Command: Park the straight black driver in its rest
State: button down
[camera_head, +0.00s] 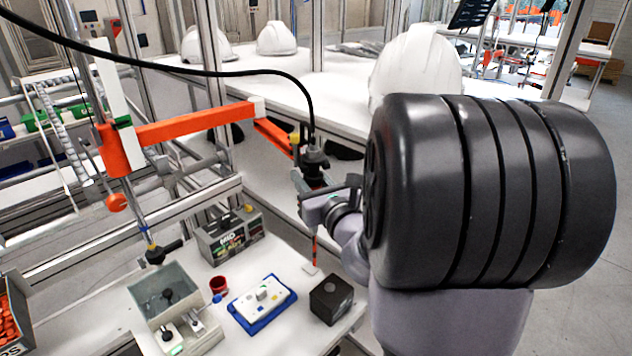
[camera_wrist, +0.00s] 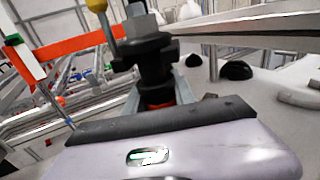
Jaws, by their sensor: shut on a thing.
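The straight black driver (camera_head: 316,158) is upright in the head view, with a black cable curving up from its top. A thin red-orange shaft (camera_head: 315,248) shows below it, above the bench. My gripper (camera_head: 320,187) is shut on the driver's body. In the wrist view the driver (camera_wrist: 156,66) stands between my fingers, and its lower end is hidden by my gripper. A black block (camera_head: 331,299) with a round mark on top sits at the bench's right front; I cannot tell whether it is the rest.
An orange arm (camera_head: 195,124) runs behind the driver. The bench holds a grey bin (camera_head: 165,300), a red cup (camera_head: 218,285), a blue tray (camera_head: 240,322) with a white part, and a grey case (camera_head: 229,238). White helmet shells (camera_head: 276,38) stand on the rear table.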

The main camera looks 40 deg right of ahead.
jog(key=w+d, duration=0.4)
jog(key=shift+w+d+p, duration=0.2)
jog(key=shift+d+p, duration=0.1)
jog(key=shift+p, duration=0.15)
jog(key=shift+c, duration=1)
grip_release()
jog(key=b+v, duration=0.1)
jog(key=v, duration=1)
jog(key=shift+b, duration=0.3)
